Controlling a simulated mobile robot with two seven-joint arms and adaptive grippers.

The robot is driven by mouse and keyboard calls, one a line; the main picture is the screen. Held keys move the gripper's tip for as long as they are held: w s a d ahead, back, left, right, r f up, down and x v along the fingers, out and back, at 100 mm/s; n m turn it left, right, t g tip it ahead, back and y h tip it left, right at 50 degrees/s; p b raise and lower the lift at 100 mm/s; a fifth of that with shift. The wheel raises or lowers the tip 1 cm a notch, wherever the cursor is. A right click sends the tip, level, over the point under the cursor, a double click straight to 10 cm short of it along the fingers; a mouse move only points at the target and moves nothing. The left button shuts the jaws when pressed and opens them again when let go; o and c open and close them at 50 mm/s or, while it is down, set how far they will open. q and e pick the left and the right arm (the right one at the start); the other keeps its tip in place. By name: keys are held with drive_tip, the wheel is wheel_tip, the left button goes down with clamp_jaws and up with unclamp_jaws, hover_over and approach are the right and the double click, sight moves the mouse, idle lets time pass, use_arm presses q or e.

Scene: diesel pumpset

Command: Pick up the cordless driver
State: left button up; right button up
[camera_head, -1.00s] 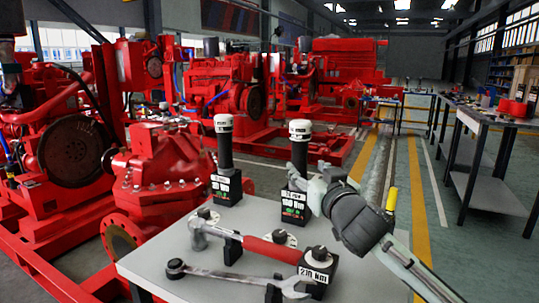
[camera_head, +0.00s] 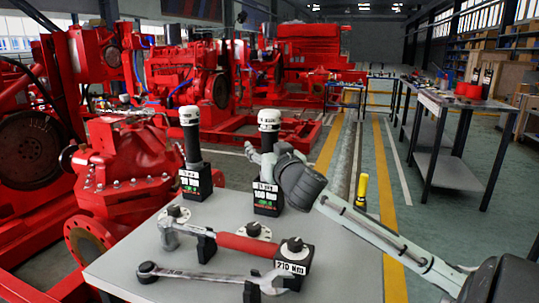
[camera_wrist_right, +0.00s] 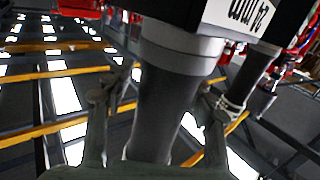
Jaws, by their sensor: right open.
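A cordless driver (camera_head: 268,144) stands upright on the grey bench top (camera_head: 340,262). It has a white cap, a black shaft and a black block base with a label. My right gripper (camera_head: 262,158) is at its shaft, just above the base, and partly covers it. In the right wrist view, the dark shaft (camera_wrist_right: 168,95) passes between the spread fingers of my right gripper (camera_wrist_right: 157,98), with gaps showing beside it. A second, similar driver (camera_head: 192,142) stands to the left. My left gripper is not in view.
Round dials stand nearby. Red pump machinery (camera_head: 125,170) borders the bench at left. A further workbench (camera_head: 440,100) stands at right.

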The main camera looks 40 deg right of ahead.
drive_tip(key=shift+c, duration=0.5)
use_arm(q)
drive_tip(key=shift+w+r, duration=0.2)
use_arm(e)
clamp_jaws()
drive_tip(key=shift+r, duration=0.1)
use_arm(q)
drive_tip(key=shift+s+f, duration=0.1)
use_arm(e)
drive_tip(key=shift+r, duration=0.1)
